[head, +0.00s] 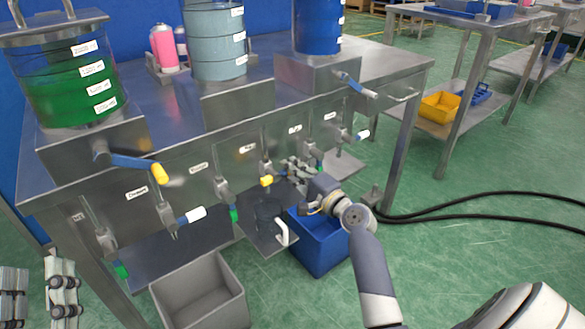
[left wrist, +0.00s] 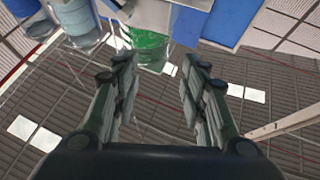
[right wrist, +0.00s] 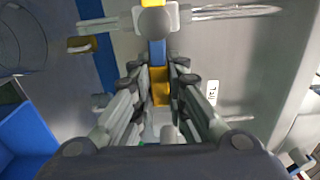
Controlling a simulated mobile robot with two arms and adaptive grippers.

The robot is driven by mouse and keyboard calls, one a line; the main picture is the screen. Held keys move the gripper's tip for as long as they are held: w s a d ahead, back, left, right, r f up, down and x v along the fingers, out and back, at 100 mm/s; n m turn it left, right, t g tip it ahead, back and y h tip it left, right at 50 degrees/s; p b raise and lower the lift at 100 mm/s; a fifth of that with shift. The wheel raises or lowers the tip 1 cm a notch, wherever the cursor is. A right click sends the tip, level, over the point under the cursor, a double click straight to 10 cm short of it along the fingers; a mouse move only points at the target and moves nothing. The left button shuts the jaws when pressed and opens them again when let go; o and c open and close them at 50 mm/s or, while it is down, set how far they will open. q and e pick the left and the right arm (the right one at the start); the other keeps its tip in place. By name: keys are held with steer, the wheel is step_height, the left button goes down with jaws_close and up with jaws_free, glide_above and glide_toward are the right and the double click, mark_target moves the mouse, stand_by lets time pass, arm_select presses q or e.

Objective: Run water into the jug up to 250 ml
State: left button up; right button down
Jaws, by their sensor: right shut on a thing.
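The jug (head: 267,212) is dark and see-through with a white handle (head: 282,232). It stands upright on a dark shelf plate below the row of taps; its fill level cannot be read. My right gripper (head: 300,172) is at the tap row, behind and right of the jug. In the right wrist view it is shut on a yellow-tipped blue tap lever (right wrist: 159,85).
Tanks with green (head: 70,85), grey-blue and blue liquid stand on the steel bench. A grey bin (head: 200,292) and blue bin (head: 318,245) stand below. Black hoses (head: 480,205) lie on the floor at right.

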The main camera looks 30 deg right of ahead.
arm_select(q)
step_height(320, 180, down, 12)
steer(key=w+a+g+y+p, duration=0.1)
steer(key=w+g+y+p, duration=0.1)
steer(key=g, duration=0.4)
steer(key=shift+r+g, duration=0.25)
steer(key=shift+g, duration=0.05)
arm_select(e)
steer(key=m, duration=0.1)
steer(key=f+m, duration=0.1)
steer(key=m, duration=0.1)
steer(key=f+m, duration=0.1)
steer(key=shift+a+f+m, duration=0.1)
steer(key=shift+a+m, duration=0.2)
steer(key=c, duration=1.6)
jaws_free()
steer(key=s, duration=0.8)
steer(key=s+d, duration=0.1)
steer(key=s, duration=0.3)
